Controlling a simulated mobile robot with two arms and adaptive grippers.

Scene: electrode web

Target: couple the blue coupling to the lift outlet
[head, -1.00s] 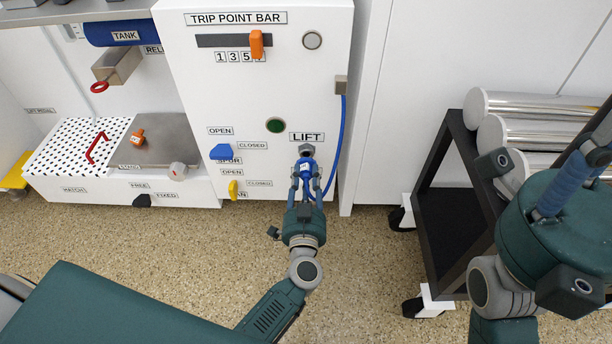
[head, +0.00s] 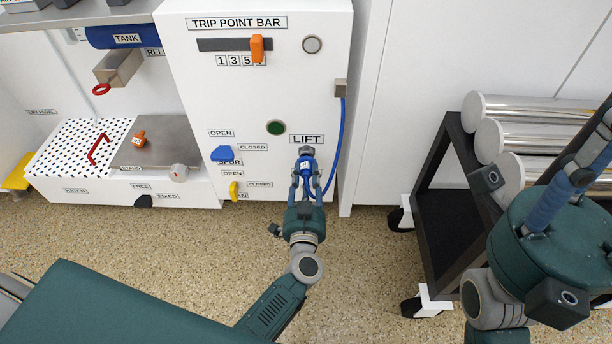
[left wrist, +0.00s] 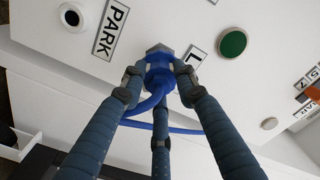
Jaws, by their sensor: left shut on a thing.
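The blue coupling (head: 307,168) is at the end of a blue hose, directly in front of the grey lift outlet (head: 306,151) under the LIFT label. My left gripper (head: 305,181) is shut on the coupling, with its fingers around it. In the left wrist view the coupling (left wrist: 159,74) sits between the fingers and against the grey hex outlet (left wrist: 159,50); I cannot tell whether it is locked on. The fingers hide part of it. My right arm is at the right of the head view, but its fingertips are not clearly in view.
The blue hose (head: 341,140) runs down from a grey fitting (head: 341,88) on the panel's right edge. A blue handle (head: 221,153) and a yellow handle (head: 234,190) stick out left of the outlet. A black cart (head: 454,205) with metal rolls stands at the right.

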